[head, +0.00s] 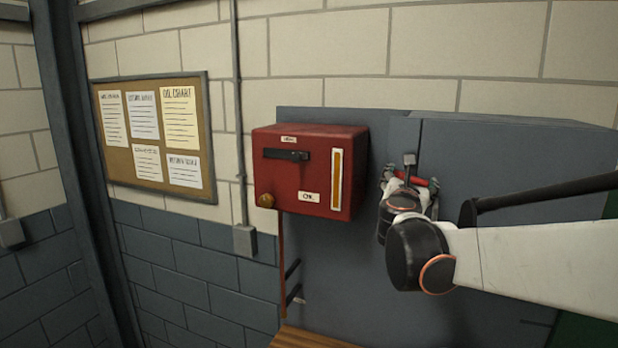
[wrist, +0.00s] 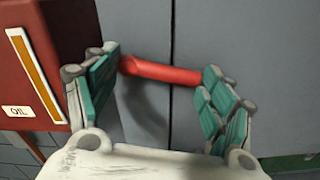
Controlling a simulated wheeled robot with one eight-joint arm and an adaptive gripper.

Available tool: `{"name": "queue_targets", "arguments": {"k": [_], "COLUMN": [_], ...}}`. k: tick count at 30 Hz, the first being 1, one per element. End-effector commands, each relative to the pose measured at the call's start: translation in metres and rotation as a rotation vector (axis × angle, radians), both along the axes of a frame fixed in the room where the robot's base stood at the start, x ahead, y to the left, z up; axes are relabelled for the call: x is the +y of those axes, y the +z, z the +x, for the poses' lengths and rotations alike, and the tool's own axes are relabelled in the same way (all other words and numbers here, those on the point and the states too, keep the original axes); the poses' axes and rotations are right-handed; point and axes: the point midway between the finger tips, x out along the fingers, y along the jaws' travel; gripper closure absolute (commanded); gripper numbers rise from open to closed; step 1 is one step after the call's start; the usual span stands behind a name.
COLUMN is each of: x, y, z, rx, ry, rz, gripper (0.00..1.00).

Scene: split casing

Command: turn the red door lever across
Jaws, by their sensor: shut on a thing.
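The red door lever (wrist: 165,72) lies nearly level across the seam between two grey cabinet panels, its right end a little lower. In the head view my gripper (head: 408,184) comes in from the right and partly hides the lever.
A red oil box (head: 325,185) with a black handle, a yellow gauge strip and a brass knob stands close left of my gripper. The grey cabinet (head: 520,165) fills the right side. A notice board (head: 118,168) hangs on the wall at left.

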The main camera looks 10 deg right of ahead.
Motion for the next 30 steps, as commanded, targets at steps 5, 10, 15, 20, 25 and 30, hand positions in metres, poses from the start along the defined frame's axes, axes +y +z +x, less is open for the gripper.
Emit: {"name": "queue_targets", "arguments": {"k": [5,10,15,20,25,30], "x": [-0.001,0.0,0.001,0.001,0.001,0.001], "y": [0.005,0.009,0.011,0.011,0.011,0.01], "z": [-0.001,-0.002,-0.002,-0.002,-0.002,-0.002], "rx": [0.07,0.133,0.15,0.15,0.149,0.148], "ry": [0.0,0.002,0.003,0.003,0.003,0.002], "rz": [-0.106,-0.2,-0.225,-0.225,-0.223,-0.222], "gripper": [0.67,0.67,0.67,0.67,0.04,0.04]}}
